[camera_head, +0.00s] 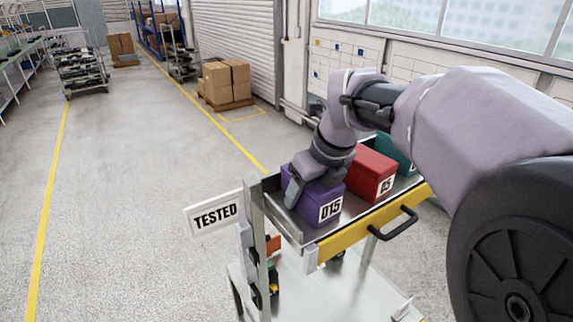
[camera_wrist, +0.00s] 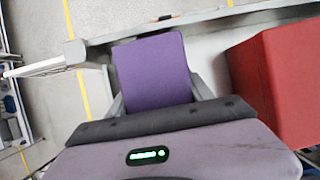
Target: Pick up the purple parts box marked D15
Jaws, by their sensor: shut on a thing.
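The purple parts box (camera_head: 321,204), marked D15 on its white label, sits at the left end of the trolley's top tray (camera_head: 283,216). My gripper (camera_head: 300,187) is down over this box and shut on it. In the wrist view the purple top of the box (camera_wrist: 152,70) shows just beyond my gripper (camera_wrist: 155,95), with a grey finger along each side. The box's underside is hidden, so I cannot tell whether it touches the tray.
A red box (camera_head: 371,174) stands close to the right of the purple one, and a teal box (camera_head: 396,151) is farther right, partly behind my arm. A TESTED sign (camera_head: 216,214) sticks out left of the trolley. A yellow rail with a black handle (camera_head: 394,224) runs along the front.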

